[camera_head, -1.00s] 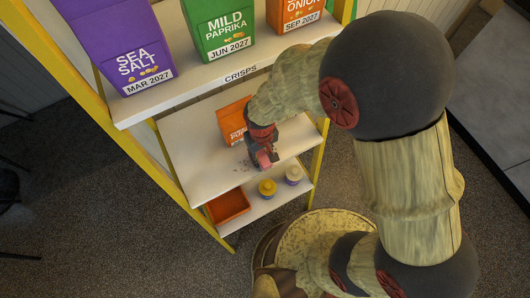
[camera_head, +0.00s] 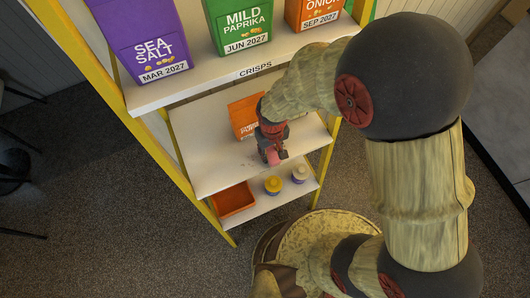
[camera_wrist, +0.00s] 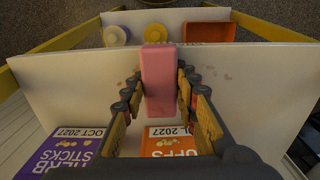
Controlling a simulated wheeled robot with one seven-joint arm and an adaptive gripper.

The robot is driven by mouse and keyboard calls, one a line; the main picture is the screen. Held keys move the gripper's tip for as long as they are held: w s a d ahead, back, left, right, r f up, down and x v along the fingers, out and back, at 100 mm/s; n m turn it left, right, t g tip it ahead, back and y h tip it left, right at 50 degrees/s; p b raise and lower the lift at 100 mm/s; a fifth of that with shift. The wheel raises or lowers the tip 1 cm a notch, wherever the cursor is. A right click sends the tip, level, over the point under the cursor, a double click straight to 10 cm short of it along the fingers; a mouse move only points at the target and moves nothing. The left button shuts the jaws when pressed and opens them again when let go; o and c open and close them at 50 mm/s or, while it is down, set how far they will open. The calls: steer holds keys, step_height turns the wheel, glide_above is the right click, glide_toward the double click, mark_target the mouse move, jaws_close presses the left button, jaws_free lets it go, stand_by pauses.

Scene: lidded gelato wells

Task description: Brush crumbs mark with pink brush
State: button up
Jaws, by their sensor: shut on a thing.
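My gripper (camera_head: 271,148) is over the middle shelf (camera_head: 205,178) of the rack, shut on the pink brush (camera_wrist: 158,80). In the wrist view the brush is a pink block between the fingers, pointing away towards the shelf's front edge. Its lower end is hidden, so I cannot tell whether it touches the shelf. The crumbs mark shows as small brown specks (camera_wrist: 228,76) scattered on the white shelf on both sides of the brush. In the head view only faint specks show left of the brush.
An orange packet (camera_head: 243,118) stands behind my gripper, with a purple packet (camera_wrist: 75,150) beside it. Large crisp packets (camera_head: 150,45) stand on the shelf above. Below are an orange tray (camera_head: 233,201), a yellow-topped jar (camera_head: 273,185) and a cream-topped jar (camera_head: 300,173). Yellow posts frame the rack.

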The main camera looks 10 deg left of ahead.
steer(key=shift+w+d, duration=0.35)
steer(key=shift+d, duration=0.35)
steer(key=shift+s+a+r, duration=0.1)
steer(key=shift+s+a, duration=0.3)
steer(key=shift+a, duration=0.35)
steer(key=shift+s+a, duration=0.4)
steer(key=shift+a, duration=0.3)
steer(key=shift+s+a+r, duration=0.1)
steer(key=shift+s+a, duration=0.3)
steer(key=shift+a, duration=0.35)
steer(key=shift+p, duration=0.3)
steer(key=shift+r+p, duration=0.7)
steer(key=shift+r, duration=0.2)
